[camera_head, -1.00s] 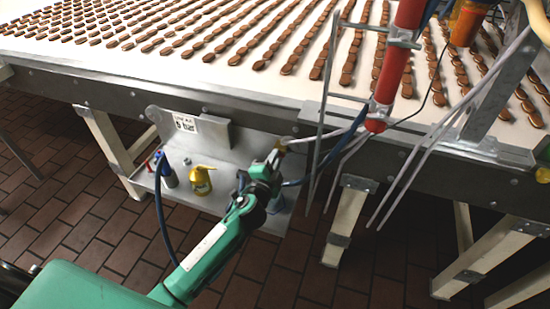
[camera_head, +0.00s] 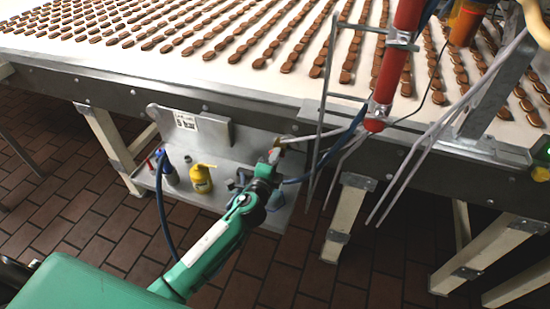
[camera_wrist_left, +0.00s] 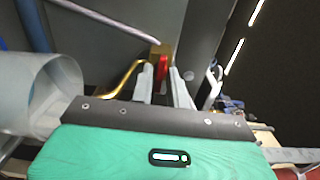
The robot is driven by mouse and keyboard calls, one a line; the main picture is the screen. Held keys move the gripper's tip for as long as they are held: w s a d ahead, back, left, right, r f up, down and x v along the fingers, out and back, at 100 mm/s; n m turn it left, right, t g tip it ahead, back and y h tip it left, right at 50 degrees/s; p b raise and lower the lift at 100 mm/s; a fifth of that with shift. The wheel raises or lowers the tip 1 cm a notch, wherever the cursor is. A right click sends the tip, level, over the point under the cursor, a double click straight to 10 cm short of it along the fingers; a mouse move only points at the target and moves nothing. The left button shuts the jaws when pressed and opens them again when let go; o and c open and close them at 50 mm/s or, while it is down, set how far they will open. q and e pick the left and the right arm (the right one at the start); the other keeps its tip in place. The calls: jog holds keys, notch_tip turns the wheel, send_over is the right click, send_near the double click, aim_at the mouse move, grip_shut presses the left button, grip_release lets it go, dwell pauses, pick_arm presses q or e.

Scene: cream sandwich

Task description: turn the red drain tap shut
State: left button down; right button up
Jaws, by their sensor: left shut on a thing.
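The red drain tap (camera_wrist_left: 162,68) sits on a brass fitting (camera_wrist_left: 160,48) at the end of a grey pipe in the left wrist view. My left gripper (camera_wrist_left: 164,80) has its two pale fingers on either side of the red handle and is shut on it. In the head view my left gripper (camera_head: 275,154) is at the pipe end below the table's front edge, and its fingers and wrist mostly hide the tap. My right gripper is not in view.
A blue hose and thin metal rods (camera_head: 318,110) are close on the right. A white cylinder (camera_wrist_left: 40,92) is left of my gripper.

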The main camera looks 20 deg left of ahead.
pick_arm(q)
jog(key=shift+f, duration=0.1)
jog(key=c, duration=1.6)
grip_release()
jog(key=shift+o, duration=0.2)
jog(key=shift+s, duration=0.15)
